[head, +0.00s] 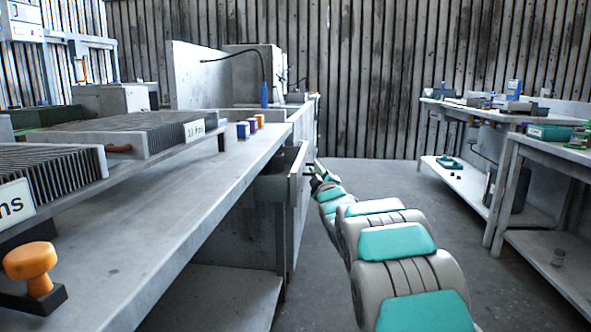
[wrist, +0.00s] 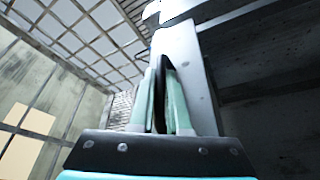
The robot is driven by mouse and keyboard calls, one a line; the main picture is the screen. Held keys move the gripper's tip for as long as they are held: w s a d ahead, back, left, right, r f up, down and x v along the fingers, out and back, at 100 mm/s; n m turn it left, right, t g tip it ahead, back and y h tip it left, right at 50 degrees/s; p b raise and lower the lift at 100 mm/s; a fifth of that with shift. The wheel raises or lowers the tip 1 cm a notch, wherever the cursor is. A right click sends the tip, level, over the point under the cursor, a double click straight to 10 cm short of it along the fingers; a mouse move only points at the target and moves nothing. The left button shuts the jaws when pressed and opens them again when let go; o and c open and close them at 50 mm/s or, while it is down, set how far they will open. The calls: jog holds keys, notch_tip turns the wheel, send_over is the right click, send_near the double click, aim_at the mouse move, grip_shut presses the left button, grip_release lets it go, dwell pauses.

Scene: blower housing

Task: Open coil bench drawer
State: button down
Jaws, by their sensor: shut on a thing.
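The coil bench (head: 190,200) runs along the left in the head view. Its drawer (head: 298,172) stands partly out from under the bench top, with its side wall showing and the front panel facing right. My gripper (head: 317,170) is at the outer face of the drawer front, small and partly hidden by my own arm. In the wrist view my gripper (wrist: 161,75) has its two teal fingers close together, shut on a dark, narrow part that appears to be the drawer handle. The pale drawer front (wrist: 188,65) rises right beside the fingers. The handle's full shape is hidden.
Finned coils (head: 140,130) and an orange knob (head: 32,265) are on the left bench. Several small coloured blocks (head: 250,126) sit farther along it. Another workbench (head: 565,150) with a lower shelf stands at right. The floor (head: 400,185) between the benches is clear.

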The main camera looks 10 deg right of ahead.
jog(key=s+d+p, duration=0.1)
jog(key=s+d, duration=0.1)
jog(key=d, duration=0.5)
jog(key=s+d+p, duration=0.1)
jog(key=s+d, duration=0.2)
jog(key=d, duration=0.5)
jog(key=shift+p, duration=0.35)
jog(key=c, duration=0.9)
grip_release()
jog(key=shift+w+a, duration=0.1)
jog(key=v, duration=0.7)
jog(key=shift+s+f+b, duration=0.1)
jog(key=shift+s+b, duration=0.25)
jog(key=shift+s, duration=0.05)
